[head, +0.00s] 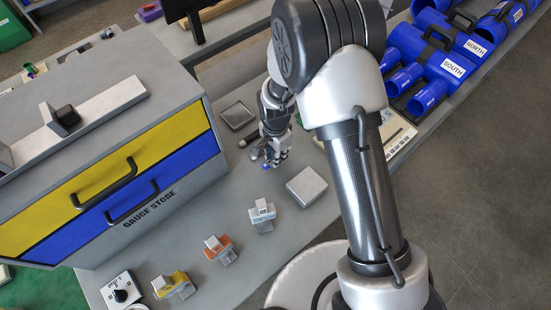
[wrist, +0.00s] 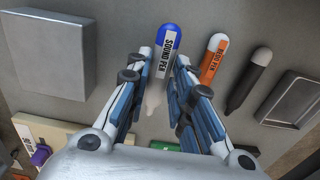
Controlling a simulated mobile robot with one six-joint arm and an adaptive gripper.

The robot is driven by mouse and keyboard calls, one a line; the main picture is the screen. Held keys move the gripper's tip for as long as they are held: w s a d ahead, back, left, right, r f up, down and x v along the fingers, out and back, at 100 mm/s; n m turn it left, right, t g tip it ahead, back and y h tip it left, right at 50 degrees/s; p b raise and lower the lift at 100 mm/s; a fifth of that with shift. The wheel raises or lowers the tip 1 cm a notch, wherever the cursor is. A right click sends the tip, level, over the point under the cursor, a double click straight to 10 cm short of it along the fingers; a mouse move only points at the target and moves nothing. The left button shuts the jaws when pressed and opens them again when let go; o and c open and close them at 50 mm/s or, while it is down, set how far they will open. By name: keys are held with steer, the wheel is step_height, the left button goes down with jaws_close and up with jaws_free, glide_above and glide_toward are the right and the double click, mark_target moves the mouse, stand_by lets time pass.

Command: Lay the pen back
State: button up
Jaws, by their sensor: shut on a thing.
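My gripper (head: 275,155) is low over the grey bench top, pointing down. In the wrist view its two fingers (wrist: 164,62) are closed on the sides of a blue-capped pen (wrist: 165,42) with a white label reading SOUND PEN. The pen's blue end (head: 267,166) shows just below the fingers in the head view. Its pale lower end points back between the fingers. I cannot tell whether it touches the bench. To its right in the wrist view are an orange pen (wrist: 213,58) with a white end and a black pen (wrist: 249,80), roughly side by side.
A shallow grey tray (head: 237,116) lies beyond the pens. A flat grey block (head: 307,186) lies on the near side. The gauge store cabinet (head: 165,190), with yellow and blue drawers, stands left. Several small clamp-like pieces (head: 262,215) line the bench front.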

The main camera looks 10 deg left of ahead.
step_height(320, 180, down, 3)
steer(key=shift+r, duration=0.1)
jaws_close()
steer(key=o, duration=0.8)
jaws_free()
steer(key=shift+o, duration=0.2)
steer(key=shift+f, duration=0.3)
step_height(320, 180, up, 18)
steer(key=p, duration=0.2)
steer(key=shift+s+d+f+p, duration=0.25)
steer(key=shift+s+p, duration=0.05)
steer(key=shift+p, duration=0.1)
